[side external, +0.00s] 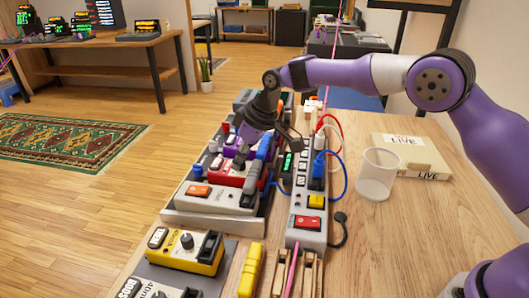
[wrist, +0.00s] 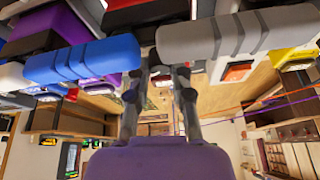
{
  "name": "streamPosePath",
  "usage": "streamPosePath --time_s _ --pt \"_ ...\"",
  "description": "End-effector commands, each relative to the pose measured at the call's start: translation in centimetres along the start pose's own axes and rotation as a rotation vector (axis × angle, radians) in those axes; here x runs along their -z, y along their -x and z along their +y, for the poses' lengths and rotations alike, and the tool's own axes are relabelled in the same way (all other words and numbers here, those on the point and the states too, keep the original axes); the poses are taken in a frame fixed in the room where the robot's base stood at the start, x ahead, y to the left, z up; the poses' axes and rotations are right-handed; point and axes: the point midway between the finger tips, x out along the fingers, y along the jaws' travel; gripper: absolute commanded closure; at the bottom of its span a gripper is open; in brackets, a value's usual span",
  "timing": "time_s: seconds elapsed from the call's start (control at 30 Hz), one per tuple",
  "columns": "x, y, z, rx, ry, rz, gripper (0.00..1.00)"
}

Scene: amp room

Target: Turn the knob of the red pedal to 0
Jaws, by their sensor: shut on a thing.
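The red pedal (side external: 232,179) sits on the pedalboard (side external: 195,219), between a grey-white pedal in front and a purple pedal behind. My gripper (side external: 241,164) points down onto the red pedal's top, with its fingers shut on the knob. The fingers and arm hide the knob, so its setting cannot be read. In the wrist view, my gripper (wrist: 161,66) reaches up between a blue plug (wrist: 85,60) and a grey plug (wrist: 215,35). Part of the red pedal (wrist: 145,12) shows beyond the fingertips.
The grey-white pedal (side external: 220,200) and purple pedal (side external: 228,150) crowd the red one. A power strip (side external: 304,239) with plugs and cables lies to the right. A yellow pedal (side external: 205,249) is in front.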

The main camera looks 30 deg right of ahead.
Motion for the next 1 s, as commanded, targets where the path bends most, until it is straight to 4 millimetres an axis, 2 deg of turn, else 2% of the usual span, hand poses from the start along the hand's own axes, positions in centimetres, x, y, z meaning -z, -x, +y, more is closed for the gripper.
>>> streamPosePath --time_s 0.5,1.0 --pt "-0.07 -0.21 0.12 0.108 0.258 -0.009 1.00" --pt "-0.08 -0.21 0.07 0.122 0.289 -0.010 1.00"
